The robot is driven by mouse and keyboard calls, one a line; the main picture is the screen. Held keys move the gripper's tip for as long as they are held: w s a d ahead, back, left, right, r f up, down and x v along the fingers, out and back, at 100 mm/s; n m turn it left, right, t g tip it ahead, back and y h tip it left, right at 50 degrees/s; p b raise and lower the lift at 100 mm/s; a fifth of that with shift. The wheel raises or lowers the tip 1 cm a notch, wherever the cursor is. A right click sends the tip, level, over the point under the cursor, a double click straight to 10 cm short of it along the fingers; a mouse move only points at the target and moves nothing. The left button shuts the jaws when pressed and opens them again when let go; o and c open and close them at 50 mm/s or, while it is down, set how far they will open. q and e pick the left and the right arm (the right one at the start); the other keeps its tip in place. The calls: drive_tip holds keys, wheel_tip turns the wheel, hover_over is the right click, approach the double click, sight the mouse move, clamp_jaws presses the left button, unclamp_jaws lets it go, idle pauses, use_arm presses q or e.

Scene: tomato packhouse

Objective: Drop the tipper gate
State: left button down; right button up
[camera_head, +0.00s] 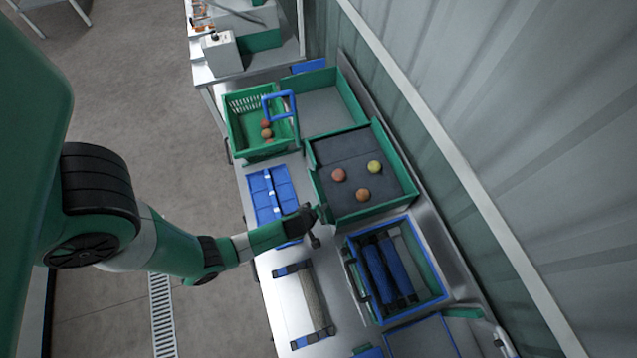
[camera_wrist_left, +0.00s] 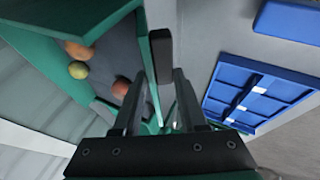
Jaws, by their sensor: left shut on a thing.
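The green tipper tray (camera_head: 398,156) has a dark mat and holds three round fruits, two orange-red (camera_head: 338,175) and one yellow-green (camera_head: 375,167). The tray and its fruits also show at the left of the left wrist view (camera_wrist_left: 143,22). My left gripper (camera_head: 313,214) is at the tray's near left corner. In the left wrist view its fingers (camera_wrist_left: 162,78) are shut on a dark upright handle (camera_wrist_left: 160,48) next to the tray's green wall. I cannot tell how that handle joins the gate. My right gripper is not in view.
A green crate (camera_head: 234,127) with several fruits and a blue frame (camera_head: 280,106) stands behind. A blue compartment tray (camera_head: 268,188) lies left of the gripper. A blue-rimmed crate with blue rollers (camera_head: 352,290) is in front. A corrugated wall bounds the right.

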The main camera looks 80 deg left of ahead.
use_arm(q)
drive_tip(key=shift+s+f+b, duration=0.2)
drive_tip(key=shift+f+b, duration=0.1)
drive_tip(key=shift+b, duration=0.1)
drive_tip(key=f+t+b, duration=0.1)
drive_tip(key=t+b, duration=0.1)
drive_tip(key=b, duration=0.2)
drive_tip(key=s+f+n+t+y+b, duration=0.1)
drive_tip(key=f+t+b, duration=0.1)
drive_tip(key=t+b, duration=0.1)
drive_tip(key=s+f+n+t+b, duration=0.1)
drive_tip(key=t+b, duration=0.2)
drive_tip(key=b, duration=0.2)
drive_tip(key=shift+s+d+f+y, duration=0.1)
drive_tip(key=shift+s+f+y, duration=0.1)
drive_tip(key=shift+f+y, duration=0.15)
drive_tip(key=shift+r, duration=0.1)
